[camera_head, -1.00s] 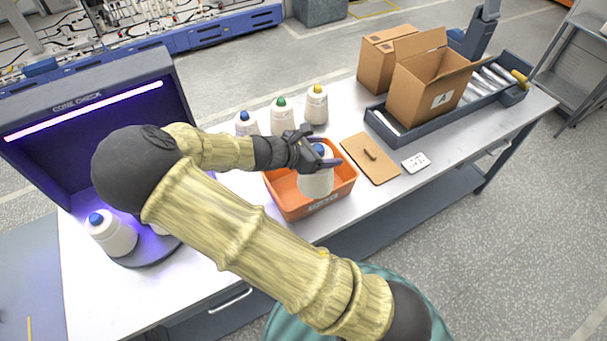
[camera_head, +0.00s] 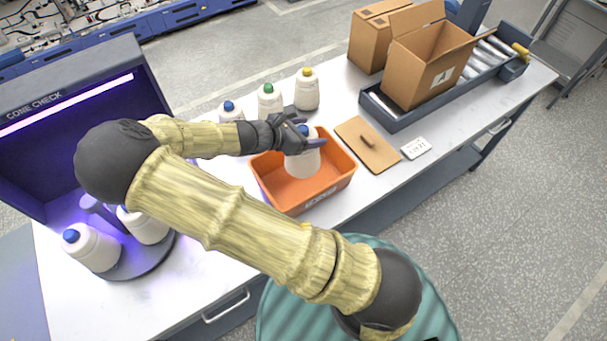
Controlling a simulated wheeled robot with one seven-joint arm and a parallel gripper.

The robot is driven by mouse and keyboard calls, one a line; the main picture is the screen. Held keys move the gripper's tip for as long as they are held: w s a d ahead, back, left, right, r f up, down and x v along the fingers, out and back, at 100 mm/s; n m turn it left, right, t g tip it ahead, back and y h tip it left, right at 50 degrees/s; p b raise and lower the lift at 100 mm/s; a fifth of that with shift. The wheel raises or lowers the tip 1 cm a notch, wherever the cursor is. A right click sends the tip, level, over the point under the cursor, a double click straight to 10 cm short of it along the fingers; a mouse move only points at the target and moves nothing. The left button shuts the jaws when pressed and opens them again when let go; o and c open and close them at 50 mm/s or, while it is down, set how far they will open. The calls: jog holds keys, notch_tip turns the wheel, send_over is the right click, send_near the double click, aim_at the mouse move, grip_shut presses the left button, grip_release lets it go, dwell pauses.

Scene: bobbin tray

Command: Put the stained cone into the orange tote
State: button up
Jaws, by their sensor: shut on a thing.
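My gripper (camera_head: 302,135) is shut on a white cone (camera_head: 302,164) with a blue top. The cone is upright, inside the outline of the orange tote (camera_head: 322,197), towards its back. I cannot tell whether its base touches the tote floor. No stain shows on the side facing the camera. The rest of the tote floor that I can see is empty. My arm crosses the picture from the lower right to the left and back to the tote.
Cones with blue (camera_head: 230,111), green (camera_head: 270,99) and yellow (camera_head: 307,90) tops stand behind the tote. Two blue-topped cones (camera_head: 92,248) stand on a dark disc by the lit cone check booth (camera_head: 62,132). A brown board (camera_head: 367,146) and open carton (camera_head: 428,72) lie right.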

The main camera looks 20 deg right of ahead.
jog(key=shift+f+p, duration=0.65)
jog(key=shift+f, duration=2.25)
notch_tip(320, 180, down, 4)
jog(key=shift+a+p, duration=0.1)
jog(key=shift+p, duration=0.5)
jog(key=o, duration=1.6)
jog(key=shift+d, duration=0.2)
jog(key=shift+s, duration=0.1)
